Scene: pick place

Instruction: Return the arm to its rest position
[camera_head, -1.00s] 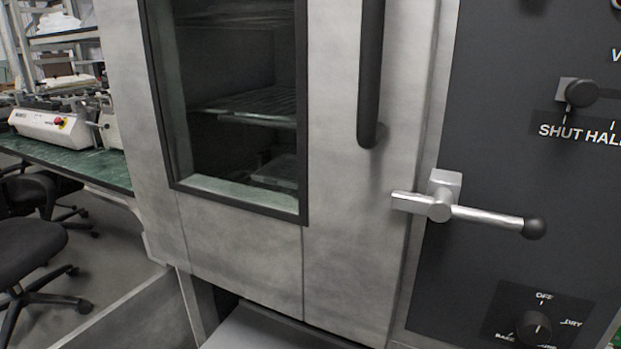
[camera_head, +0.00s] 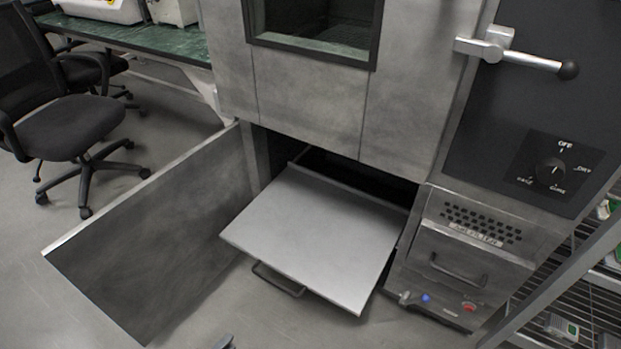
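Only a small dark tip of my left gripper (camera_head: 225,343) shows at the bottom edge, in front of the open lower door and left of the pulled-out drawer. Too little of it shows to tell whether it is open or shut. It is apart from the cabinet. My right gripper is out of view.
A grey drawer (camera_head: 315,235) with a dark handle (camera_head: 279,280) sticks out of the oven's lower bay. A metal lower door (camera_head: 165,240) stands open. A lever (camera_head: 530,60) juts from the panel. Black chairs (camera_head: 70,125) and a wire rack (camera_head: 585,300) flank the cabinet.

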